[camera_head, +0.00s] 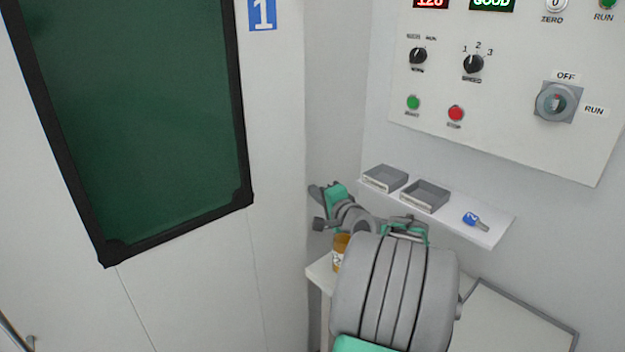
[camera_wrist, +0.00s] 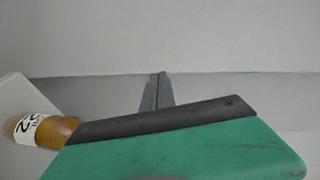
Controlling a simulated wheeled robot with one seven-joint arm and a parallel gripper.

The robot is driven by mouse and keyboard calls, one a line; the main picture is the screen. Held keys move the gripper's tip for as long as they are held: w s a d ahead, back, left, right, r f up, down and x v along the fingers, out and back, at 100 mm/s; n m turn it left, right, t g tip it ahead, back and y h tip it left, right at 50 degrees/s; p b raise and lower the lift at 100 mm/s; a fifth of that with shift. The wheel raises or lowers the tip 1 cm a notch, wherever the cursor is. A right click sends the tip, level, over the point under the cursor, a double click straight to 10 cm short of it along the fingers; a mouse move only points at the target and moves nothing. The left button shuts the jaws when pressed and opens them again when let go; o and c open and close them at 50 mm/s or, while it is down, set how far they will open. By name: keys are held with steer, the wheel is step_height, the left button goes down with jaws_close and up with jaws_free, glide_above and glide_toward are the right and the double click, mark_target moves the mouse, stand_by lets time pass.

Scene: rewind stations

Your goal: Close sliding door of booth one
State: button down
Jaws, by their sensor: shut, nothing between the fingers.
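A large dark green window (camera_head: 150,110) in a black frame fills the left of the head view, set in a white wall or panel. A blue sign with a white 1 (camera_head: 262,14) is at its upper right. I cannot tell which part is the sliding door or how far open it stands. My gripper (camera_head: 316,191) is shut and empty, pointing left near the grey wall corner, right of and apart from the window. In the wrist view its shut fingers (camera_wrist: 158,78) point toward a plain pale surface, and I cannot tell whether they touch it.
An amber jar (camera_head: 340,252) with a white label stands on a white ledge close under my arm; it also shows in the wrist view (camera_wrist: 45,131). A shelf (camera_head: 490,236) holds two grey trays and a blue-tagged key (camera_head: 475,219). A control panel (camera_head: 510,110) hangs above.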

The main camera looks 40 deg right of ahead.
steer(key=s+d+r+m+t+h, duration=0.1)
steer(key=s+d+r+m+h, duration=0.15)
steer(key=d, duration=0.35)
steer(key=w+a+p, duration=0.1)
steer(key=w+p, duration=0.2)
steer(key=w, duration=0.5)
steer(key=shift+w+a+f, duration=0.35)
steer(key=shift+f, duration=0.05)
